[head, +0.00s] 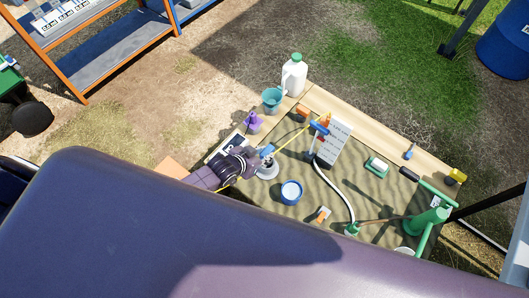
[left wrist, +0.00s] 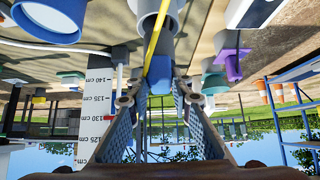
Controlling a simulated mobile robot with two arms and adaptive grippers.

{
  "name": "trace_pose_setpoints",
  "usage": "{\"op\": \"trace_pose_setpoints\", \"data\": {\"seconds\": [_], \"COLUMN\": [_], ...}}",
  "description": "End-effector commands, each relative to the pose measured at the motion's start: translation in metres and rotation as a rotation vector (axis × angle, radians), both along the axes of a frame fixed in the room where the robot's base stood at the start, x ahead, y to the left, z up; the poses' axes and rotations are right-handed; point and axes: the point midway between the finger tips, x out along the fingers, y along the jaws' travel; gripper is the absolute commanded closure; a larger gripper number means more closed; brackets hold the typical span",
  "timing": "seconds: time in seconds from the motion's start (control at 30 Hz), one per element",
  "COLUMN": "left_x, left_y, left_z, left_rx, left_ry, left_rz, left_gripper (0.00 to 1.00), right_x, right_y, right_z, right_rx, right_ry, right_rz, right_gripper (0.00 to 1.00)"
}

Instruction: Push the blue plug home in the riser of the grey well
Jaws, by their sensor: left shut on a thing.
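The grey well (head: 268,171) stands on the mat at the table's left side, and my left gripper (head: 262,153) is over it. In the left wrist view the grey riser (left wrist: 167,16) shows at the top of the picture. The blue plug (left wrist: 160,72) sits between the fingertips of my left gripper (left wrist: 160,88), which is shut on it. The plug is in line with the riser's end; I cannot tell whether it has entered it. In the head view the plug (head: 267,151) is small and partly hidden by the gripper. My right gripper is not in view.
A yellow tape (head: 291,138) runs past the well. A blue-rimmed white bucket (head: 291,192), a purple item (head: 253,122), a teal cup (head: 272,97) and a white jug (head: 294,76) stand nearby. A white board (head: 334,142) stands behind right.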

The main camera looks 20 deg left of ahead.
Motion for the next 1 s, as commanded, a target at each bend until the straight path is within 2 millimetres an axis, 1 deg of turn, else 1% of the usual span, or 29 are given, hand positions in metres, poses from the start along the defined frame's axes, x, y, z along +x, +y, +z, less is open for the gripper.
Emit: {"op": "trace_pose_setpoints", "data": {"seconds": [1.0], "left_x": [0.0001], "left_y": [0.0], "left_z": [0.0006], "left_rx": [-0.001], "left_ry": [0.0], "left_rz": [0.001], "left_gripper": [1.0], "right_x": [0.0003], "right_y": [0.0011], "right_z": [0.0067], "right_rx": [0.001], "right_ry": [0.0], "right_rz": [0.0], "right_gripper": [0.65]}}
